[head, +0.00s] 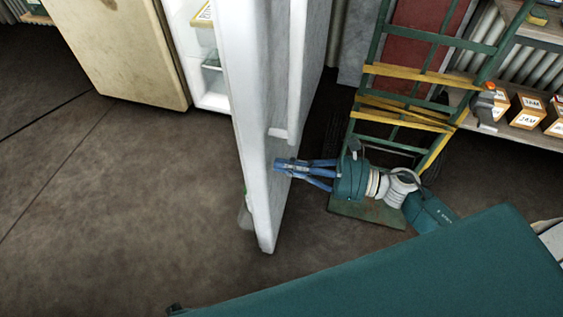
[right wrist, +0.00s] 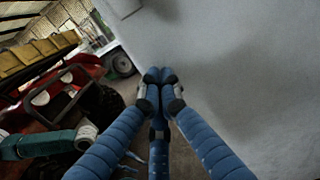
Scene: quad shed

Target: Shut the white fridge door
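The white fridge door (head: 262,120) stands wide open in the head view, its edge toward me. The lit inside of the white fridge (head: 201,60) shows to the left of it, with shelves. My right gripper (head: 279,166) is at the outer face of the door, near its lower free edge, and seems to touch or nearly touch it. In the right wrist view the blue fingertips (right wrist: 159,77) are together with nothing between them, and the pale door face (right wrist: 240,70) fills the right side. My left gripper is not in view.
A cream cabinet or fridge (head: 125,50) stands left of the open fridge. Shelves with small boxes (head: 527,112) are at the right. The floor (head: 120,200) left of the door is clear.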

